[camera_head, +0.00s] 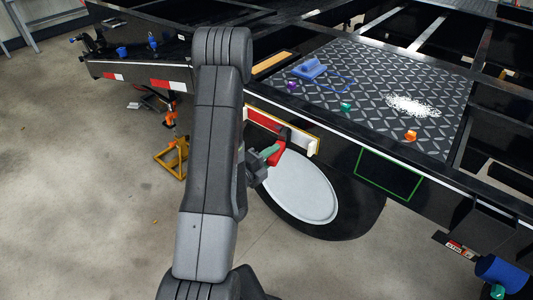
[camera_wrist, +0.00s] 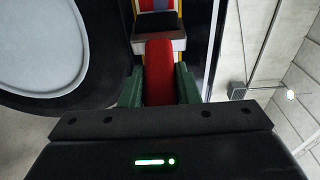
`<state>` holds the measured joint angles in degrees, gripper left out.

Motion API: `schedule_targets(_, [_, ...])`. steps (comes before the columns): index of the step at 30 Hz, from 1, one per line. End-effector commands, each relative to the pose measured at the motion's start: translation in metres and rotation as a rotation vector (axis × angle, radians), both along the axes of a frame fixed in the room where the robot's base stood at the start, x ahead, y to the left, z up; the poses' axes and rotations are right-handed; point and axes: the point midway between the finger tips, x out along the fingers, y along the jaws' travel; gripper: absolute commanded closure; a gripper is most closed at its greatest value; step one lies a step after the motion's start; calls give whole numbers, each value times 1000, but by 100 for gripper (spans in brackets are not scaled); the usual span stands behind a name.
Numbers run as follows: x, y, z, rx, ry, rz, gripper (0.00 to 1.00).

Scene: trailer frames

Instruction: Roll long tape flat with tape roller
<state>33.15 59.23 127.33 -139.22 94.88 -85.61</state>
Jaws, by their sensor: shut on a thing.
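My gripper (camera_head: 268,154) is shut on the red handle of the tape roller (camera_head: 277,153), in front of the trailer's side. In the wrist view, my green fingers (camera_wrist: 160,86) hold the handle from both sides. The roller's dark head, with a pale grey part below it, shows past the handle (camera_wrist: 158,45). The long tape (camera_head: 262,117) is a red and white strip with a yellowish edge on the trailer side. The roller head is at the tape; I cannot tell whether it touches. My arm and the roller hide part of the strip.
A wheel with a pale disc (camera_head: 302,190) is just below the tape. A green outlined rectangle (camera_head: 388,175) is farther right. The trailer deck (camera_head: 375,75) holds a blue tool (camera_head: 310,69), several small coloured pieces and white specks. An orange stand (camera_head: 172,157) is on the floor left.

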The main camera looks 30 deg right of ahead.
Motion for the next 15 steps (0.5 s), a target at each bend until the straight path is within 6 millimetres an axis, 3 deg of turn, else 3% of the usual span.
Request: schedule_targets(15, [-29,-12,0,-3,-3,-5,94])
